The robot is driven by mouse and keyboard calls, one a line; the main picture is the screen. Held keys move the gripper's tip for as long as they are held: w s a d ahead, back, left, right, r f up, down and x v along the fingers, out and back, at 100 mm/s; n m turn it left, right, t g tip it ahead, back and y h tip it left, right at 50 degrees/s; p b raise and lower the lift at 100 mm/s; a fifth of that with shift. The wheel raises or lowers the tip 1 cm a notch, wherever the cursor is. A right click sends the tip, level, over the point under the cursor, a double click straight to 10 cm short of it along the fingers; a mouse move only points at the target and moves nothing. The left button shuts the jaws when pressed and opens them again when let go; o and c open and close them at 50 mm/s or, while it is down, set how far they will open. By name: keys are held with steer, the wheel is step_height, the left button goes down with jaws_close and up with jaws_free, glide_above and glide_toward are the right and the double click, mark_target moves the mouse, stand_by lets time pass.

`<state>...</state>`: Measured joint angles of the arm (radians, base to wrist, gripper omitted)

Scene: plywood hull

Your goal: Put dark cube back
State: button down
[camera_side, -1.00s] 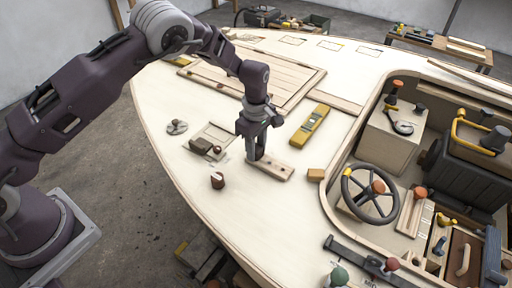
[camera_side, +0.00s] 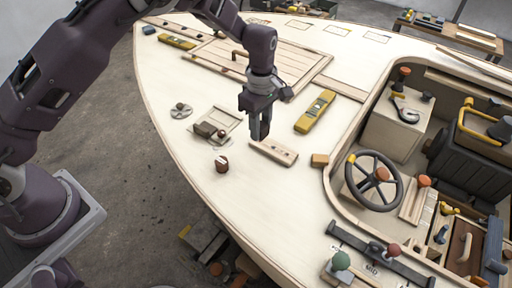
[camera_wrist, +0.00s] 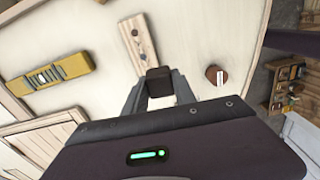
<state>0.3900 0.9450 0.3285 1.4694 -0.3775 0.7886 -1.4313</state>
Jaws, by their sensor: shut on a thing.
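My gripper (camera_side: 258,130) is above the pale deck, near the left end of a light wooden strip with holes (camera_side: 273,152). In the wrist view, my gripper (camera_wrist: 158,88) is shut on a dark brown cube (camera_wrist: 159,79), which sits between its fingertips. The cube overlaps the near end of the strip (camera_wrist: 138,42) in that view. In the side view, the fingers largely hide the cube. A pale square panel (camera_side: 228,116) lies to the left of my gripper, with a brown block (camera_side: 204,130) at its lower left.
A brown cylinder with a pale label (camera_side: 221,164) stands left of the strip. A yellow tool (camera_side: 315,111) lies to the right. A small tan block (camera_side: 319,160) sits near the cockpit edge, and a steering wheel (camera_side: 374,181) stands beyond. Bare deck lies below the strip.

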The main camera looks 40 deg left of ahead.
step_height(320, 180, up, 2)
glide_above(252, 181)
steer(key=shift+n, duration=0.3)
step_height(252, 181, down, 9)
steer(key=shift+f, duration=0.15)
steer(key=c, duration=1)
jaws_free()
step_height(252, 181, up, 12)
steer(key=shift+a+r, duration=0.1)
steer(key=shift+r, duration=0.15)
